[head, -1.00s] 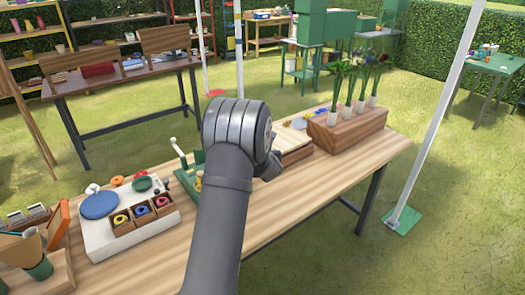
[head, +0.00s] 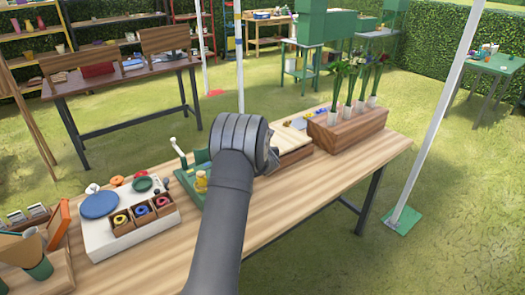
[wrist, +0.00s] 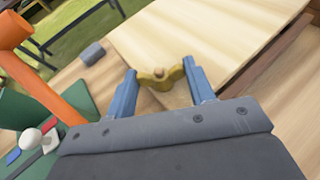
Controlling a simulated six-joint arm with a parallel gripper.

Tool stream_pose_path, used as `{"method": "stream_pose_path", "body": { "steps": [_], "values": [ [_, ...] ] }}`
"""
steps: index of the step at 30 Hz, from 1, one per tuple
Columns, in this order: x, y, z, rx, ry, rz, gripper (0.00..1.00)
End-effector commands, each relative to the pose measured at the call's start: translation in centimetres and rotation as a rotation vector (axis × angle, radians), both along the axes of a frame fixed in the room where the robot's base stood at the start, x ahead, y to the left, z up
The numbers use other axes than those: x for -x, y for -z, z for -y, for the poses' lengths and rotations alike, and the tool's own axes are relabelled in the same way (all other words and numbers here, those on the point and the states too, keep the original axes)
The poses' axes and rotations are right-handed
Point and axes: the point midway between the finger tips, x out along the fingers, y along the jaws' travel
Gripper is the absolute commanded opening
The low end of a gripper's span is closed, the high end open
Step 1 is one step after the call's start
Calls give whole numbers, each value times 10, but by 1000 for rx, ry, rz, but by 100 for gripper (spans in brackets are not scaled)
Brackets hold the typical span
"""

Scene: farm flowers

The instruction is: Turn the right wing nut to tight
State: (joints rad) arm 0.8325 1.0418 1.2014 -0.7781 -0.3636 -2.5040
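A brass wing nut (wrist: 160,76) shows in the wrist view, at the edge of a pale wooden press board (wrist: 215,38). My gripper (wrist: 159,70) has two blue fingers, set apart on either side of the wing nut. The wings lie close to both fingertips; I cannot tell if they touch. In the head view my arm hides the gripper and the wing nut, and only part of the wooden press (head: 292,146) shows behind it. I see no second wing nut.
In the wrist view a grey block (wrist: 92,53), an orange bar (wrist: 45,85) and a green tray (wrist: 78,92) lie to the left. In the head view a wooden flower block (head: 348,130) stands behind the press. The front right of the table is clear.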

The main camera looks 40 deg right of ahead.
Motion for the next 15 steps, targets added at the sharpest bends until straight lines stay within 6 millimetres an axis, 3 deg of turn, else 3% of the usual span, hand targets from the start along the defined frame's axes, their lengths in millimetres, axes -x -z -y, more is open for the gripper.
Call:
{"method": "stream_pose_path", "body": {
  "steps": [15],
  "values": [
    [-2,-3,0,8,65,9,26]
  ]
}}
